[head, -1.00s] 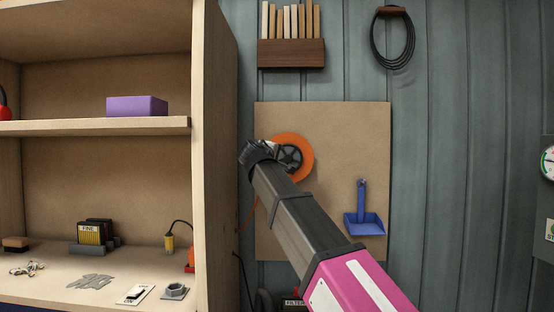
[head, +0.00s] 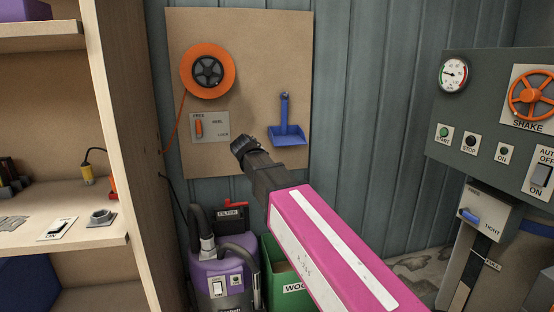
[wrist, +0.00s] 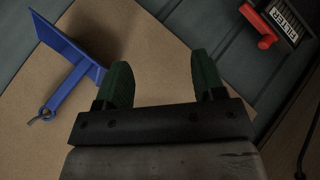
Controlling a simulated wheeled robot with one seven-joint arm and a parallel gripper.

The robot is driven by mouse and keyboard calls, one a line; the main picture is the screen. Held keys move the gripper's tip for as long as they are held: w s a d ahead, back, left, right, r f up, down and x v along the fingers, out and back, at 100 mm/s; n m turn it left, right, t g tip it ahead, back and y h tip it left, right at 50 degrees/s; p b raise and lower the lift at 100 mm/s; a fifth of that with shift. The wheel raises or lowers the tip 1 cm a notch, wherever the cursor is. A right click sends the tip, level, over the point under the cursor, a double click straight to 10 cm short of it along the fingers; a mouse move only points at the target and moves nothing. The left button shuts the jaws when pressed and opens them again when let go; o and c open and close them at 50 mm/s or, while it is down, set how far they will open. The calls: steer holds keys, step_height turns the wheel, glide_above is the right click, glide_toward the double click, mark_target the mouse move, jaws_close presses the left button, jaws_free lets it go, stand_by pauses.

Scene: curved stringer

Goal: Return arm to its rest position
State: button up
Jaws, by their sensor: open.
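My arm shows in the head view as a pink and dark grey link reaching up and left. Its end, my gripper (head: 240,146), is in front of the brown board, just below and left of the blue dustpan; its fingers are hard to make out there. In the wrist view my gripper (wrist: 160,85) has two dark green fingers set wide apart with nothing between them. It is open and empty.
The brown board (head: 240,60) on the wall carries an orange reel (head: 190,72), a switch plate (head: 223,128) and a blue dustpan (head: 288,135). A wooden shelf (head: 120,100) stands left. A purple vacuum (head: 222,275) and green bin (head: 275,250) are below. A control panel (head: 475,110) is right.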

steer(key=s+d+f+m+g+y, duration=0.1)
steer(key=s+d+f+m+g, duration=0.2)
steer(key=d+f, duration=0.65)
steer(key=s+d+f+m+g, duration=0.15)
steer(key=s+d+f, duration=0.45)
steer(key=f, duration=0.6)
steer(key=s+d+f+m+g+y, duration=0.2)
steer(key=s+d+f+m+g, duration=0.2)
steer(key=s+d+f, duration=0.6)
step_height(320, 180, down, 3)
steer(key=shift+s+f+g+y, duration=0.25)
steer(key=shift+s+g, duration=0.2)
steer(key=shift+s, duration=0.65)
steer(key=shift+m, duration=0.25)
